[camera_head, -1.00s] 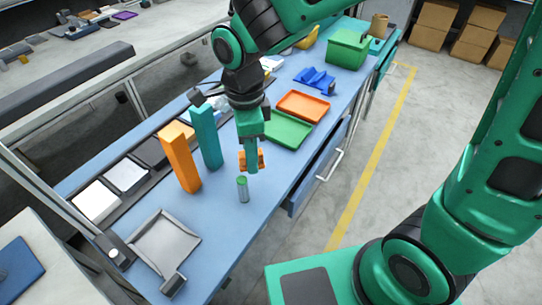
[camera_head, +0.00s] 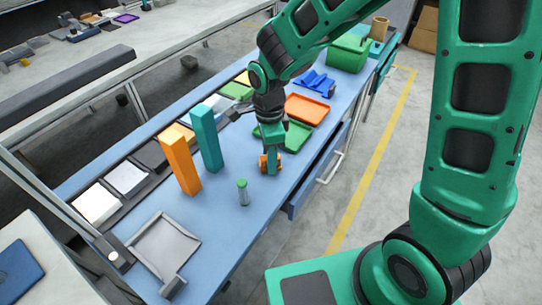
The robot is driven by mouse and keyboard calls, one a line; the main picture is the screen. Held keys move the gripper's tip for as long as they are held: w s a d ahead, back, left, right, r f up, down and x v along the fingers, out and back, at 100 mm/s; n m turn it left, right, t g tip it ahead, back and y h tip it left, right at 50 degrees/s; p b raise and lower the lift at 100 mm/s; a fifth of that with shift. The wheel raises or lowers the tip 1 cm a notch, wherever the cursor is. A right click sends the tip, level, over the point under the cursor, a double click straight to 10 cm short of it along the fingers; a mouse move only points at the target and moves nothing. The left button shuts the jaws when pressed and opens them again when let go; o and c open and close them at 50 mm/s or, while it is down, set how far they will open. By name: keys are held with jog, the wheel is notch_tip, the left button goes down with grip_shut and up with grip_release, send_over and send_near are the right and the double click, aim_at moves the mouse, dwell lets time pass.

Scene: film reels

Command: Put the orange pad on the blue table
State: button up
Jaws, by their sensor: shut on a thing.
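The orange pad (camera_head: 264,163) is small and sits between the fingers of my gripper (camera_head: 271,163), which is shut on it and points down. The fingers hide part of the pad. It is low over the blue table (camera_head: 255,215), just in front of the green tray; I cannot tell whether it touches the surface. The blue table is long and runs from the lower left to the upper right.
A green tray (camera_head: 297,135) and an orange tray (camera_head: 307,109) lie behind the gripper. A green-topped cylinder (camera_head: 243,192), an orange block (camera_head: 181,162) and a teal block (camera_head: 207,138) stand to the left. A grey tray (camera_head: 163,243) is at the front.

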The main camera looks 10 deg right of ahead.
jog(key=o, duration=1.2)
jog(key=shift+f, duration=0.1)
jog(key=shift+c, duration=0.2)
notch_tip(320, 180, up, 12)
jog(key=shift+w, duration=0.15)
